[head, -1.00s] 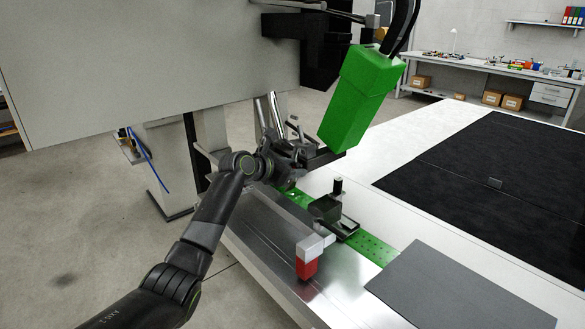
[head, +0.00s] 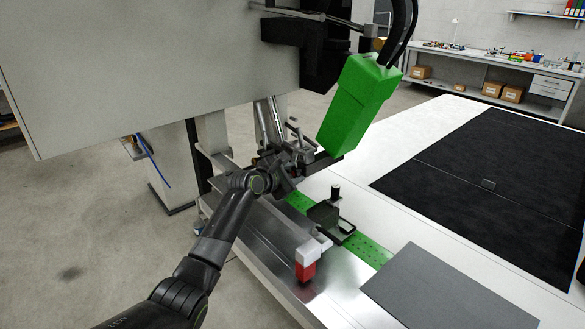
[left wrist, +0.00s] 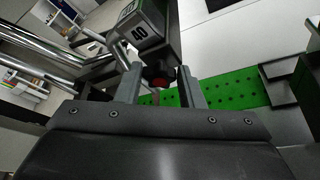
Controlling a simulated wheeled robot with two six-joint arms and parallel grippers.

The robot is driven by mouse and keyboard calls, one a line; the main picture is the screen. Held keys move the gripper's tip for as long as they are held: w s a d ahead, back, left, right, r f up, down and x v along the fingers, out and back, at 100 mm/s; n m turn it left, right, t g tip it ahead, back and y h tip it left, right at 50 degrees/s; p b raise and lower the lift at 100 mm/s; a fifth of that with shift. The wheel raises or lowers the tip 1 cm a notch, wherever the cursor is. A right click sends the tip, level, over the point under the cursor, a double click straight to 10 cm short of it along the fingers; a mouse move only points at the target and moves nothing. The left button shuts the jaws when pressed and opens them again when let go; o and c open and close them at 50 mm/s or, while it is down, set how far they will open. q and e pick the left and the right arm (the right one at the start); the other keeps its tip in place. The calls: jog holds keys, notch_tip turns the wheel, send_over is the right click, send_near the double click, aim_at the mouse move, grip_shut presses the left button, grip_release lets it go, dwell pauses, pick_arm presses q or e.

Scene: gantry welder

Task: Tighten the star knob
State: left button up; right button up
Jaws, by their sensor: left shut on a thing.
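The star knob (left wrist: 158,76) shows in the left wrist view as a small dark knob with some red on it, below a grey block marked 40 (left wrist: 140,32). My left gripper (left wrist: 158,88) has one finger on each side of the knob and is shut on it. In the head view my left gripper (head: 283,168) is at the machine's fittings, left of the green box (head: 357,105); the knob is hidden there behind the gripper and wrist. My right gripper is not in view.
A green perforated strip (head: 372,250) crosses the metal bed, with a dark clamp block (head: 328,217) on it. A red and white block (head: 306,264) stands nearer. A grey plate (head: 445,292) lies at right. A large grey panel (head: 140,70) overhangs the arm.

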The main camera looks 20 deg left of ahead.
pick_arm(q)
jog(key=o, duration=1)
jog(key=v, duration=1.7)
jog(key=shift+s+a+r+b, duration=0.1)
jog(key=shift+s+r+b, duration=0.1)
jog(key=shift+b, duration=0.15)
